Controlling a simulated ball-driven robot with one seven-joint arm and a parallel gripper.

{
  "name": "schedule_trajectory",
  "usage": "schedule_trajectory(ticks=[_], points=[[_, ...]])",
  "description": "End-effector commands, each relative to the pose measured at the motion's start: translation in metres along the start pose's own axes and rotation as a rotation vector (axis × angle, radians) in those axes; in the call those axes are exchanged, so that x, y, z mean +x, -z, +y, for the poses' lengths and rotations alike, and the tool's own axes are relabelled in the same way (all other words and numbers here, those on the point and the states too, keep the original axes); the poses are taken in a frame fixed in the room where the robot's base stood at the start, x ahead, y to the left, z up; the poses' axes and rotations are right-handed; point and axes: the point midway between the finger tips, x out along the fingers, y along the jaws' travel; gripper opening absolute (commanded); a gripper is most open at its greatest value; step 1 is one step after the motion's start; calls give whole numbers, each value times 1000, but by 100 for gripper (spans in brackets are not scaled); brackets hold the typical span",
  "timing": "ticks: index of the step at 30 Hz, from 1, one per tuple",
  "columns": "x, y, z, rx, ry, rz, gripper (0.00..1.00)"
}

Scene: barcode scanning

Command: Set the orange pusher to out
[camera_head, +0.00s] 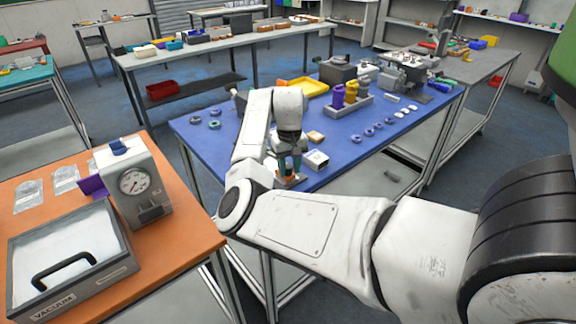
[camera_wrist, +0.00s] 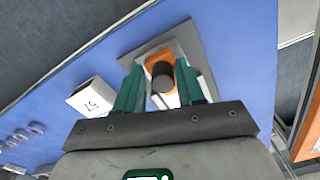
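The orange pusher (camera_wrist: 160,58) with a dark round knob (camera_wrist: 163,75) sits on a grey plate (camera_wrist: 135,62) on the blue table. In the head view the orange pusher (camera_head: 290,175) shows only in part, low between my fingers at the table's near edge. My gripper (camera_wrist: 164,88) points down over it, its two teal fingers apart on either side of the knob. A gap shows beside the knob; I see no clear grip. My gripper (camera_head: 289,166) also shows in the head view, small and partly hidden by my arm.
A white box (camera_wrist: 92,97) with dark print stands close beside the plate; it also shows in the head view (camera_head: 316,160). Several ring-shaped pieces (camera_head: 370,132) lie farther right. A grey rack (camera_head: 349,106) with purple and yellow items stands behind. The orange table (camera_head: 190,238) is at left.

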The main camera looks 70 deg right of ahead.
Motion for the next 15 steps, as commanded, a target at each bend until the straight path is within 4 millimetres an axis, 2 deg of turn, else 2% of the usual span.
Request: schedule_trajectory(ticks=[1, 4, 11, 15], points=[[0, 0, 0, -1, 0, 1, 43], [0, 1, -1, -2, 1, 3, 52], [-1, 2, -1, -2, 1, 5, 52], [-11, 2, -1, -2, 0, 7, 52]])
